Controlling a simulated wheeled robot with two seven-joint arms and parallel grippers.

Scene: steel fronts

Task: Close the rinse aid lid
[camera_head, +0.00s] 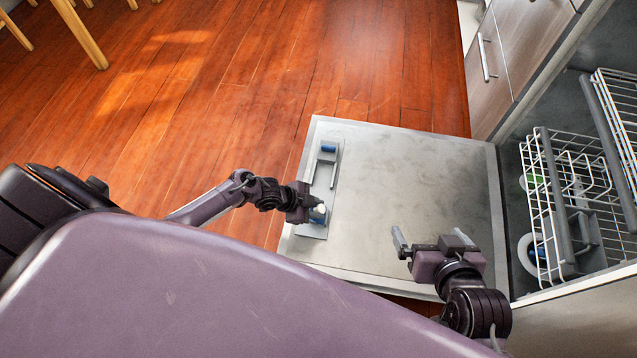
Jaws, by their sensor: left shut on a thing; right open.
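The dishwasher door (420,180) lies folded down flat, its grey inner face up. A pale dispenser panel (334,178) is set along its left side. A blue piece (328,149) shows at the panel's far end. At the near end is the rinse aid lid (321,209), a small white and blue part, partly hidden by my gripper. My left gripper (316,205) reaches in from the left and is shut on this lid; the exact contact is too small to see. My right gripper (431,237) is open and empty over the door's near right part.
A white wire rack (556,180) with a few dishes stands inside the dishwasher at the right. Wooden drawers (508,55) stand beyond it. Wooden floor (200,90) lies open at the far left, with chair legs (82,35) in the corner.

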